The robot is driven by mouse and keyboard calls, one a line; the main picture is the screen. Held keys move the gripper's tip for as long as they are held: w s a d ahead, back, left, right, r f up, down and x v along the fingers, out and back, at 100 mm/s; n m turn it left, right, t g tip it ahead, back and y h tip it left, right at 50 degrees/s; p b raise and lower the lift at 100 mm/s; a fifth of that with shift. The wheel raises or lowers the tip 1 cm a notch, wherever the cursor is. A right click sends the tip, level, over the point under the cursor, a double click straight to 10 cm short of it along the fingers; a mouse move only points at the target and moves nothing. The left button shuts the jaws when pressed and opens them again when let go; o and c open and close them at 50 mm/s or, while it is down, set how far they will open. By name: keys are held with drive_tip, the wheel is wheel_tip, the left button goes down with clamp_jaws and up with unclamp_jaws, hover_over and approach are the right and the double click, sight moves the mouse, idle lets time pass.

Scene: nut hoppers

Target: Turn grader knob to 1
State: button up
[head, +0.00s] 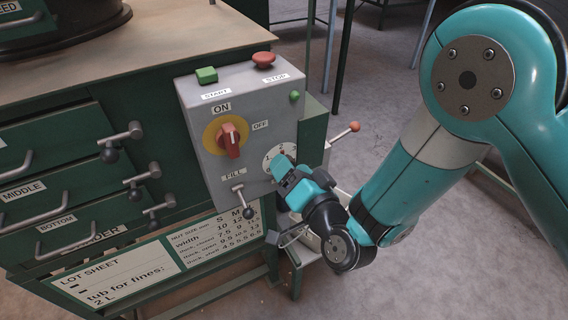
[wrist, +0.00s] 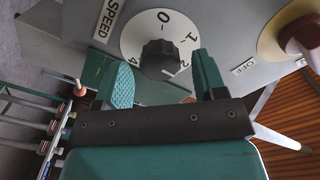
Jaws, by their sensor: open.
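The grader knob (wrist: 160,57) is a dark, ridged knob on a white round dial (wrist: 140,33) marked 0, 1, 2 and 4, beside a SPEED label (wrist: 112,17). I cannot tell which number it points to. My gripper (wrist: 163,76) is open, with one teal finger on each side of the knob's lower edge in the wrist view; contact is not clear. In the head view the dial (head: 276,153) is on the lower right of the grey control box (head: 200,107), and my gripper (head: 281,171) is in front of it, hiding the knob.
The box also carries a red ON/OFF switch (head: 230,141), a FILL lever (head: 243,201), a green START button (head: 206,75) and a red STOP button (head: 263,60). A red-tipped lever (head: 345,132) sticks out at the right. Green drawers (head: 60,190) stand left.

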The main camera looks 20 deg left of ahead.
drive_tip(key=shift+c, duration=0.4)
drive_tip(key=c, duration=0.8)
drive_tip(key=shift+c, duration=0.2)
drive_tip(key=shift+n+p, duration=0.3)
drive_tip(key=shift+n, duration=0.1)
drive_tip(key=n+p, duration=0.5)
drive_tip(key=n, duration=0.6)
drive_tip(key=shift+s+a+p, duration=0.1)
drive_tip(key=shift+s+p, duration=0.05)
drive_tip(key=shift+p, duration=0.15)
